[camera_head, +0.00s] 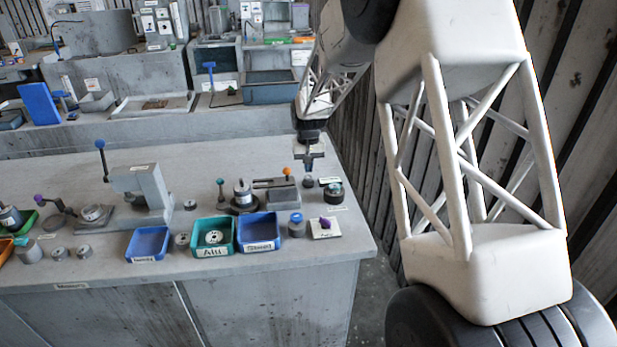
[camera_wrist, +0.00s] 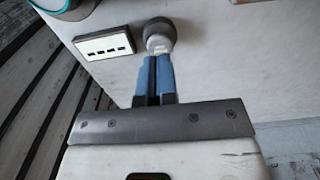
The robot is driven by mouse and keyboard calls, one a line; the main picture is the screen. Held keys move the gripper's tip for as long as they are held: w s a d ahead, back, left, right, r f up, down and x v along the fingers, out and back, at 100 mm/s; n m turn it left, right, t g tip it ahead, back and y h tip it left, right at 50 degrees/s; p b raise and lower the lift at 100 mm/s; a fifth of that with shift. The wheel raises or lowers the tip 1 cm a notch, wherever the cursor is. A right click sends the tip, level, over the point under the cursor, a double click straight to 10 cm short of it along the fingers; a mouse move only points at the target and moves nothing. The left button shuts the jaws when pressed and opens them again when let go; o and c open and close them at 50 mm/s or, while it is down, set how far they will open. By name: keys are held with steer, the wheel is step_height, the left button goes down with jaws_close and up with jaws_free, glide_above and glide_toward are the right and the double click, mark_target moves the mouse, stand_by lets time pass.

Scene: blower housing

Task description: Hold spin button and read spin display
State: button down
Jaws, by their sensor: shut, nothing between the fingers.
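The spin button (camera_wrist: 158,35) is a round grey knob with a pale top on the bench, just beyond my fingertips in the wrist view. It also shows in the head view as a small dark round piece (camera_head: 308,182) below my gripper (camera_head: 309,168). My gripper is shut and empty, its blue fingertips (camera_wrist: 154,62) together and pointing at the button. They overlap its near edge in the picture; I cannot tell whether they touch it. The spin display (camera_wrist: 104,45) is a dark-framed pale panel left of the button, with several small dark marks too small to read.
A dark round device with a green ring (camera_head: 333,193) stands close to the button. A grey fixture with an orange knob (camera_head: 285,186) is to the left. Blue bins (camera_head: 148,243) and a teal bin (camera_head: 212,248) line the front. The bench's right edge is close.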

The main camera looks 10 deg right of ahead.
mark_target(308, 177)
steer(key=shift+f, duration=0.45)
steer(key=shift+f, duration=0.35)
steer(key=shift+f, duration=0.7)
stand_by(1.4)
steer(key=shift+r, duration=3.55)
